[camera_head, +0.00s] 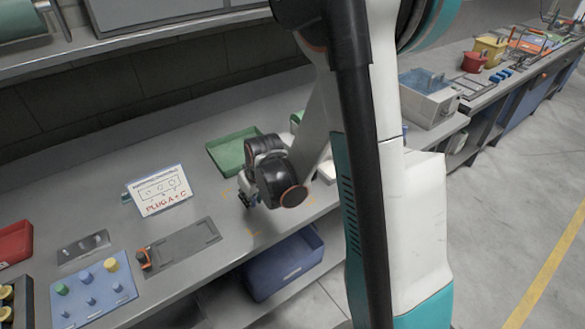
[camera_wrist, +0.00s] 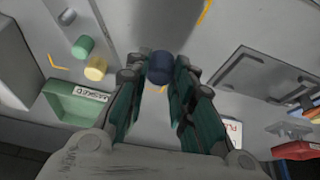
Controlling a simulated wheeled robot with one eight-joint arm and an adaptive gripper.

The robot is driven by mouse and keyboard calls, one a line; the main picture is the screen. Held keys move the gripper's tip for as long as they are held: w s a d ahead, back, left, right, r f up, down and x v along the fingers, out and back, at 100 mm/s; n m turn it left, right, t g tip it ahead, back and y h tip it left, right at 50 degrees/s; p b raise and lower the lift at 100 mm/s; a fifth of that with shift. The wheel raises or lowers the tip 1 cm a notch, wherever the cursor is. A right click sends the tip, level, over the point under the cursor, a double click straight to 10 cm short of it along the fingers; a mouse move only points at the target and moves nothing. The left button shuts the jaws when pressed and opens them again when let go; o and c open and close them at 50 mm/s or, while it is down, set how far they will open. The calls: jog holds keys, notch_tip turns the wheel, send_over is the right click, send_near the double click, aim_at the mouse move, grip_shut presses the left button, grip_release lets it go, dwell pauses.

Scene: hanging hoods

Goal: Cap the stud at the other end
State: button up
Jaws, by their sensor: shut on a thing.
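My gripper (camera_wrist: 160,80) is shut on a dark blue cap (camera_wrist: 160,66), held between its fingertips above the bench. In the head view my gripper (camera_head: 248,199) is over the bench, right of the sign, and my arm partly hides it. A blue board (camera_head: 100,312) at lower left carries small blue pegs (camera_head: 91,301), a green piece (camera_head: 62,289) and a yellow piece (camera_head: 110,264). A small grey plate (camera_head: 83,247) with dark round features lies behind it; I cannot tell whether these are studs or holes. A larger grey plate (camera_head: 180,248) lies to the right.
A sign (camera_head: 160,190) reads "PLUG A + C". A green tray (camera_head: 232,152) stands behind my gripper. A red tray (camera_head: 14,242) is far left; a blue bin (camera_head: 285,265) is below the bench.

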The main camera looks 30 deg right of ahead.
jog(key=d, duration=0.4)
jog(key=d+r+n+p, duration=0.1)
jog(key=d, duration=0.3)
jog(key=w+d+r+n+p, duration=0.1)
jog(key=d, duration=0.4)
jog(key=shift+r+y, duration=0.25)
jog(key=shift+y, duration=0.15)
jog(key=shift+a+f+b, duration=0.1)
jog(key=shift+f+b, duration=1.25)
jog(key=shift+f, duration=0.95)
jog(key=shift+s+f+b, duration=0.1)
jog(key=shift+f+b, duration=1.35)
jog(key=shift+b, duration=0.2)
jog(key=o, duration=0.8)
jog(key=shift+r, duration=0.1)
jog(key=v, duration=1.1)
jog(key=shift+s+r, duration=0.25)
jog(key=shift+r, duration=0.1)
